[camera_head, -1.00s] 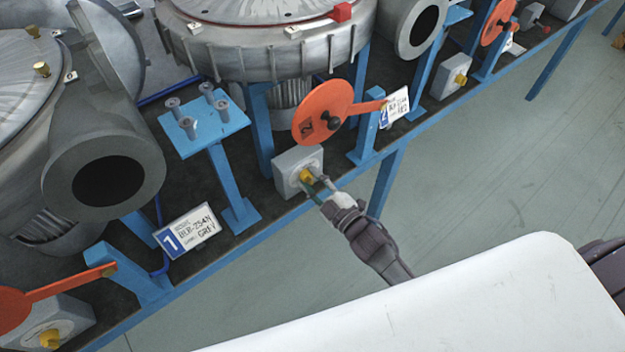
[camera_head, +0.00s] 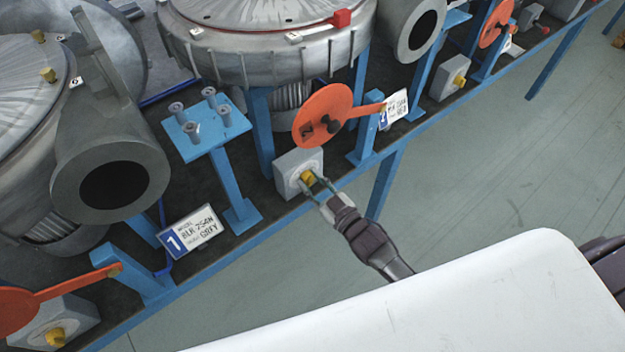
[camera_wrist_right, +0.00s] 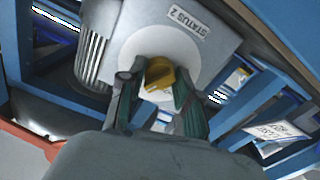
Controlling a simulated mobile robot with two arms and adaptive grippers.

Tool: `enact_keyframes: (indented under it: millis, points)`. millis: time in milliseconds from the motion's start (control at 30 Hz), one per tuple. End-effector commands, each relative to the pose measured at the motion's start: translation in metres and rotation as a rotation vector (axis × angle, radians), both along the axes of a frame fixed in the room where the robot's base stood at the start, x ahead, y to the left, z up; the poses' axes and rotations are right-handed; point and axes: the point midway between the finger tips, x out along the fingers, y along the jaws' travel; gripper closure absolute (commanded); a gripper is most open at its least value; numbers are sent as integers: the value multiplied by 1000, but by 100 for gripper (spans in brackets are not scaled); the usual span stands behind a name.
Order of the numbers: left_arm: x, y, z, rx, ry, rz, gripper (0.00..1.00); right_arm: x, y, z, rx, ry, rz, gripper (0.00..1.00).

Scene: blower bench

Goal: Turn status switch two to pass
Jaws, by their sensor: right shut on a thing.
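The status switch two is a grey box (camera_head: 290,163) with a yellow knob (camera_head: 307,178), mounted at the bench's front edge. In the right wrist view the box (camera_wrist_right: 225,16) carries the label "STATUS 2" (camera_wrist_right: 188,21), and its yellow knob (camera_wrist_right: 160,75) sits on a white round plate (camera_wrist_right: 205,62). My right gripper (camera_head: 313,183) reaches the knob from the front. In the right wrist view its two fingers (camera_wrist_right: 157,90) stand on either side of the knob, shut on it. The knob's setting marks cannot be read. My left gripper is not in view.
An orange disc (camera_head: 323,115) on an arm hangs just above the switch box. A label plate marked 2 (camera_head: 394,108) stands to its right, and a plate marked 1 (camera_head: 188,232) to its left. Other switch boxes (camera_head: 450,78) line the bench edge. The floor (camera_head: 480,170) in front is clear.

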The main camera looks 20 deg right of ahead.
Motion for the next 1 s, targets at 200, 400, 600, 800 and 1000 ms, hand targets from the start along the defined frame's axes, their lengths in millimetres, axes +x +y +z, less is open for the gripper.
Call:
enact_keyframes:
  millis: [200, 400, 600, 800, 1000]
  points:
    - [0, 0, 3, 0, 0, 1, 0, 0, 0, -1, 124, 47, 1, 100]
    - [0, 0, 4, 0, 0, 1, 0, 0, 0, -1, 194, 72, 0, 100]
    - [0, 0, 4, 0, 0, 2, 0, 0, 0, -1, 222, 82, 0, 100]
    - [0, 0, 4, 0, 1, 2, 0, 0, 0, -1, 227, 84, 0, 100]
    - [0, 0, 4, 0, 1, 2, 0, 0, 0, -1, 227, 84, 0, 63]
